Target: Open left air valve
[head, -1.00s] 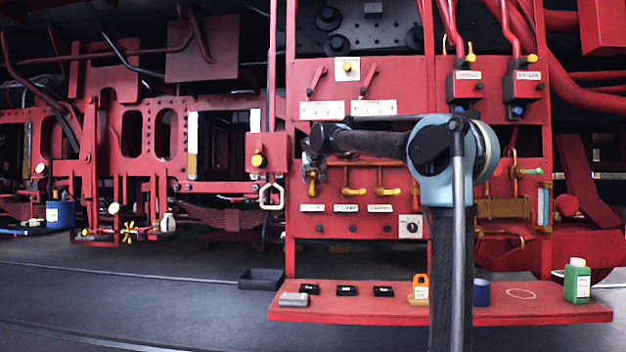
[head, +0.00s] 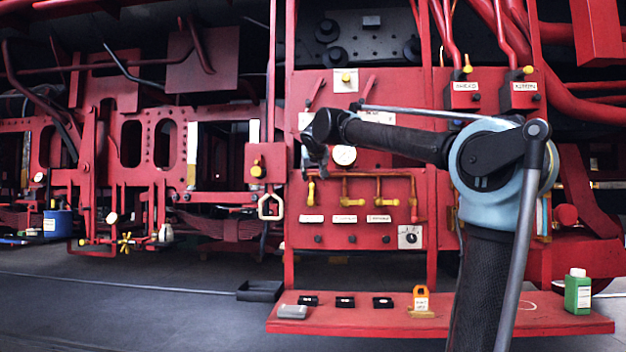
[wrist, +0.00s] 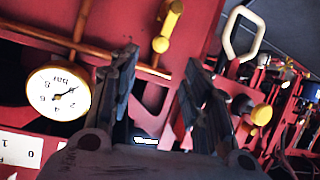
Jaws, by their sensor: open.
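Three yellow valve handles hang under copper pipes on the red panel in the head view. The leftmost handle (head: 311,192) points down; the middle (head: 352,202) and right (head: 386,202) ones lie sideways. No label text is legible to show which is the left air valve. My gripper (head: 314,160) is in front of the panel, just above the leftmost handle. In the wrist view my gripper (wrist: 158,75) is open, with nothing between its fingers. A yellow handle (wrist: 168,27) shows beyond the fingertips there, apart from them.
A pressure gauge (head: 344,156) is right of my gripper; it also shows in the wrist view (wrist: 58,92). A white loop handle (head: 270,206) and yellow knob (head: 257,170) stick out at left. A red shelf (head: 350,318) with small items juts out below.

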